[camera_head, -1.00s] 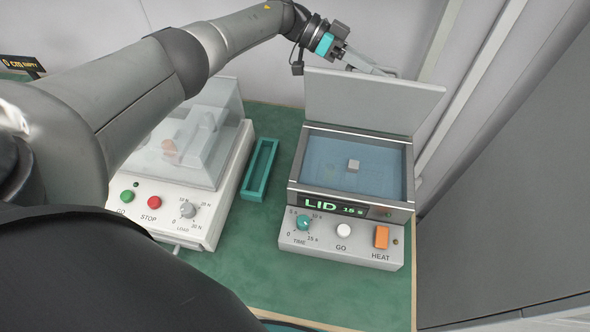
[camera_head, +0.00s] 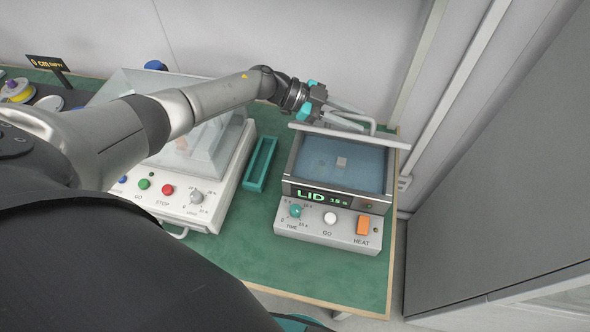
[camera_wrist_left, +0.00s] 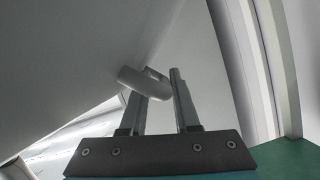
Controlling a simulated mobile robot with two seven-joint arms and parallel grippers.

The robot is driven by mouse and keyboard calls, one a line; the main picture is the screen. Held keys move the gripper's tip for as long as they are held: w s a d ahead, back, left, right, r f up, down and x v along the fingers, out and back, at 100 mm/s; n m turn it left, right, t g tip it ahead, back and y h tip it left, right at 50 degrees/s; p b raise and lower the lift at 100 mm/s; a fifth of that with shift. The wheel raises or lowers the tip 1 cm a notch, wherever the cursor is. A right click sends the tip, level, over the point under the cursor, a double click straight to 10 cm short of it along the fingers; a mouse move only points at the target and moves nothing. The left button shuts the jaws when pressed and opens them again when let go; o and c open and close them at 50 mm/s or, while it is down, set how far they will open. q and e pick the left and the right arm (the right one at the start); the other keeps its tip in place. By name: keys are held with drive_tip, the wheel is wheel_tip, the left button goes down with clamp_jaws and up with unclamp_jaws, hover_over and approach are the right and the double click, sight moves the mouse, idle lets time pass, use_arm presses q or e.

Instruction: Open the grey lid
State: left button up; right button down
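The grey lid (camera_head: 350,136) stands raised at the back of the heater box (camera_head: 333,218) and shows nearly edge-on in the head view. My right gripper is out of view.
A white machine with a clear cover (camera_head: 150,185) stands left of the heater, partly behind my left arm. A narrow teal tray (camera_head: 253,184) lies between them. The green table (camera_head: 260,255) is clear in front; a grey panel (camera_head: 500,170) rises at right.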

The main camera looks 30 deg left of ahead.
use_arm(q)
drive_tip(key=s+d+f+m+t+b, duration=0.2)
drive_tip(key=s+f+m+t+b, duration=0.35)
drive_tip(key=f+b, duration=0.65)
drive_tip(key=s+a+r+g, duration=0.1)
drive_tip(key=s+a+r, duration=0.3)
drive_tip(key=s+a, duration=0.5)
drive_tip(key=shift+s+a, duration=0.25)
drive_tip(key=shift+a, duration=0.05)
idle(0.3)
